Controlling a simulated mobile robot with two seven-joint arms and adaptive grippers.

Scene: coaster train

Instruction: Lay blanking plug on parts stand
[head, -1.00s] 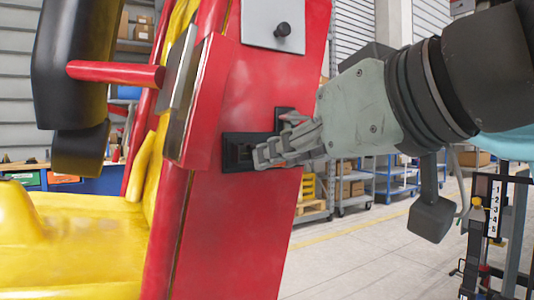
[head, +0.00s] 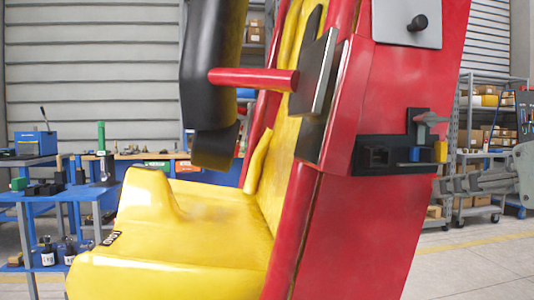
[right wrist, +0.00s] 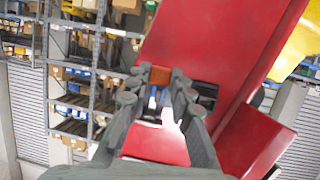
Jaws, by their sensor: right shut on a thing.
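My right gripper (head: 440,187) comes in from the right edge of the head view. Its fingers point left at the red seat back, just below and right of a black bracket (head: 385,155). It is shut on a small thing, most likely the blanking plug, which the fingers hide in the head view. In the right wrist view a small orange-brown piece (right wrist: 160,75) shows between the fingertips; I cannot tell whether it is held or lies behind. The bracket carries a blue piece (head: 415,154), a yellow piece (head: 440,151) and a grey-red lever (head: 430,119). I cannot make out the parts stand. My left gripper is not in view.
The red and yellow ride seat (head: 170,260) fills the middle, with a red bar (head: 250,80) and a black padded restraint (head: 210,80). A blue workbench (head: 95,195) with tools and small parts stands at left. Shelving (head: 490,150) stands at right behind open floor.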

